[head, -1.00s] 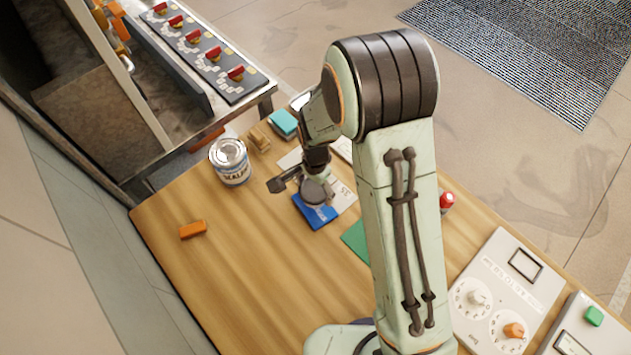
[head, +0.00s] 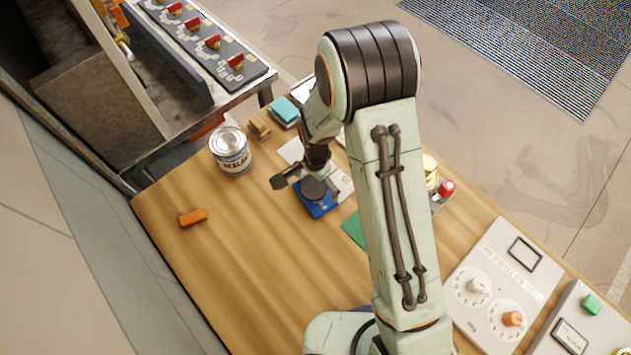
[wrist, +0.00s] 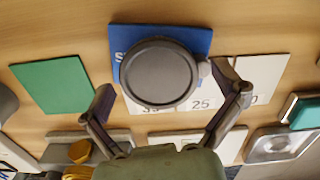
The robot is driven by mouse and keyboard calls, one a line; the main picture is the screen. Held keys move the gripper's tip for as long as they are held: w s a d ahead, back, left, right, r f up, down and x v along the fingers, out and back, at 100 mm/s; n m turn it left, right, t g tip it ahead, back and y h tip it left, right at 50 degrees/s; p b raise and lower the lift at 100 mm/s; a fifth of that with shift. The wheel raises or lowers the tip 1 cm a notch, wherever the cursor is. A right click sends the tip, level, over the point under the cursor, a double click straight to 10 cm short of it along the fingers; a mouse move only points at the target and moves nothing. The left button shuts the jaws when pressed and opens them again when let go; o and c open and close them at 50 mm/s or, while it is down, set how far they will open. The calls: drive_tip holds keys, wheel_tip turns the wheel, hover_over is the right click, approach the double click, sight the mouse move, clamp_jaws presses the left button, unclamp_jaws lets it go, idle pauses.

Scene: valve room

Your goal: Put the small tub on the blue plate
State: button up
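The small tub, a dark grey round thing with a flat top (wrist: 158,72), lies over the blue plate (wrist: 192,38) in the wrist view. Its near edge overlaps a white printed plate there; I cannot tell whether it touches that plate. In the head view the tub (head: 314,188) is over the blue plate (head: 322,211), partly behind my gripper (head: 298,183). In the wrist view my gripper (wrist: 172,100) has its fingers spread wide, one on each side of the tub's near edge. A small light knob shows at the tub's right side, close to the right finger.
A green plate (wrist: 55,84) lies left of the blue plate in the wrist view, and a white plate (wrist: 262,76) lies right. A paint can (head: 230,150), an orange block (head: 193,217) and a teal block (head: 285,110) stand on the table. Wood at front left is clear.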

sight(315, 184)
wheel_tip(315, 184, up, 12)
drive_tip(key=s+d+r+n, duration=0.3)
drive_tip(key=s+d+r, duration=0.3)
drive_tip(key=s+r, duration=0.1)
drive_tip(key=s+d+r+n, duration=0.1)
drive_tip(key=s+d+n, duration=0.1)
drive_tip(key=s, duration=0.4)
drive_tip(key=s+d+r+n, duration=0.2)
drive_tip(key=s+n, duration=0.1)
drive_tip(key=s, duration=0.3)
drive_tip(key=shift+s+y, duration=0.4)
idle(0.4)
